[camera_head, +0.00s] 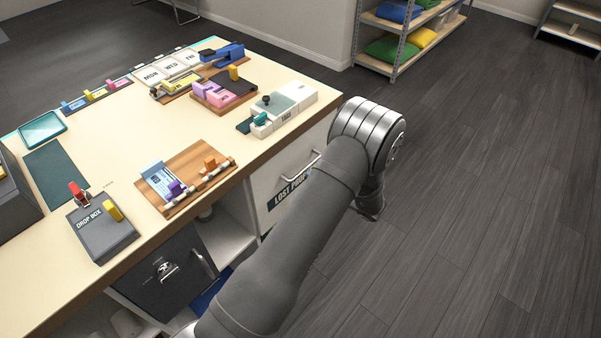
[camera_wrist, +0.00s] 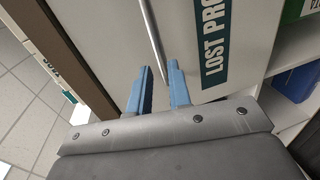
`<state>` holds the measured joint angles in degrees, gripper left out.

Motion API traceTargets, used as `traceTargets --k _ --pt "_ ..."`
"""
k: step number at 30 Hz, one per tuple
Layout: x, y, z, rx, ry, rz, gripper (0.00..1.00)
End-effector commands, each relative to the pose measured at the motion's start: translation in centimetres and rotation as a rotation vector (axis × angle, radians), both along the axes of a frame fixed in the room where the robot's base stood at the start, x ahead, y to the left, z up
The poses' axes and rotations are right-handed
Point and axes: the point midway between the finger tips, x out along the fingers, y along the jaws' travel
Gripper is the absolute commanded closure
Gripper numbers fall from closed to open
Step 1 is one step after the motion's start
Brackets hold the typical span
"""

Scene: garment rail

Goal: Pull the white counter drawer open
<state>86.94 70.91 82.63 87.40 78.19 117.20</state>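The white counter drawer (camera_head: 265,187) is under the right end of the counter, with a "LOST PROPERTY" style label partly hidden by my arm. Its front looks flush with the counter. Its silver bar handle (camera_head: 301,178) shows just left of my arm. In the wrist view the white drawer front (camera_wrist: 190,25) fills the upper part, and the handle (camera_wrist: 150,28) runs down toward my gripper (camera_wrist: 159,65). The two blue fingers are apart, with the handle's lower end between them; I cannot tell if either touches it. The gripper is hidden in the head view.
The countertop (camera_head: 110,125) holds a drop box (camera_head: 102,235), a wooden board (camera_head: 185,178) and several trays and blocks. A dark cabinet door (camera_head: 165,270) and open shelf (camera_head: 225,235) sit left of the drawer. The floor (camera_head: 460,200) to the right is clear.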

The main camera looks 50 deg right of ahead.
Motion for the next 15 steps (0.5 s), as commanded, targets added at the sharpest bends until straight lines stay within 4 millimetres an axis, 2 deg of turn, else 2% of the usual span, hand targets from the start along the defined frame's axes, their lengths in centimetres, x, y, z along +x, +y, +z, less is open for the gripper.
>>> traceTargets --k 1,6,9,15 --pt "1.2 0.1 -0.3 0.000 0.000 0.004 0.82" --pt "4.0 0.1 -0.9 -0.001 0.000 0.002 0.82" --pt "5.1 0.0 -1.1 -0.001 0.001 0.002 0.82" --pt "6.0 0.0 -1.3 -0.001 0.001 0.000 0.82"
